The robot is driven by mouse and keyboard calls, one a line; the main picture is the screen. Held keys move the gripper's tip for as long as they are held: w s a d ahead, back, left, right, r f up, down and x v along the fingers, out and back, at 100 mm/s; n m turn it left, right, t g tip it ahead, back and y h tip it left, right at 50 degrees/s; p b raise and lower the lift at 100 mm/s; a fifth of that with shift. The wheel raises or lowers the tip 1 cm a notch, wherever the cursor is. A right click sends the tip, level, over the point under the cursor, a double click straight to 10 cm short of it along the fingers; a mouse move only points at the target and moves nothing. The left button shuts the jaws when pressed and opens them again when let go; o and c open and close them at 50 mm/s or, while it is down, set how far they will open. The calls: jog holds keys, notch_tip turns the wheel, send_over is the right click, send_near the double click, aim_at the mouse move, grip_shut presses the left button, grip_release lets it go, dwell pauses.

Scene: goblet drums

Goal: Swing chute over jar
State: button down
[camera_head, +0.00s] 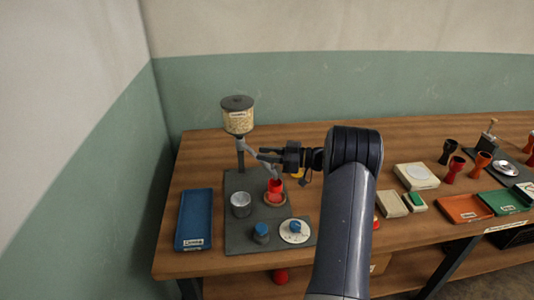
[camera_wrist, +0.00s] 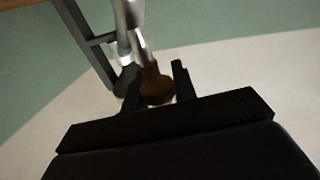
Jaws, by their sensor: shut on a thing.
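The grey chute (camera_head: 247,149) slants down to the right from the post under a grain-filled clear hopper (camera_head: 238,121). Its lower end appears above a red cup-shaped vessel (camera_head: 275,187), which may be the jar. This vessel stands on a round brown base on the dark board. My gripper (camera_head: 272,154) is at the chute's right side, above the red vessel. In the wrist view my gripper (camera_wrist: 157,82) is shut on a brown rounded knob (camera_wrist: 155,88), with the silver chute (camera_wrist: 142,45) beyond it. The fingers partly hide the knob.
A grey metal cup (camera_head: 241,205), a blue-topped container (camera_head: 261,233) and a white dial (camera_head: 295,231) with a blue piece stand on the dark board (camera_head: 237,183). A blue tray (camera_head: 194,219) lies left. Trays, a scale (camera_head: 417,176) and goblet drums (camera_head: 454,168) are right.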

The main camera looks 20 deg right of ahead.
jog(key=shift+d+r, duration=0.1)
dwell(0.4)
jog(key=c, duration=1.1)
grip_release()
jog(key=shift+w, duration=0.1)
jog(key=shift+c, duration=0.2)
jog(key=b+v, duration=0.1)
jog(key=v, duration=1)
jog(key=shift+b, duration=0.3)
jog(key=shift+w, duration=0.1)
jog(key=p+x, duration=0.1)
jog(key=x, duration=0.9)
jog(key=shift+w+a+p, duration=0.1)
jog(key=shift+a+p, duration=0.2)
jog(key=shift+p, duration=0.05)
jog(key=shift+w+a, duration=0.1)
jog(key=shift+a, duration=0.05)
jog(key=shift+a+t, duration=0.2)
jog(key=shift+t, duration=0.1)
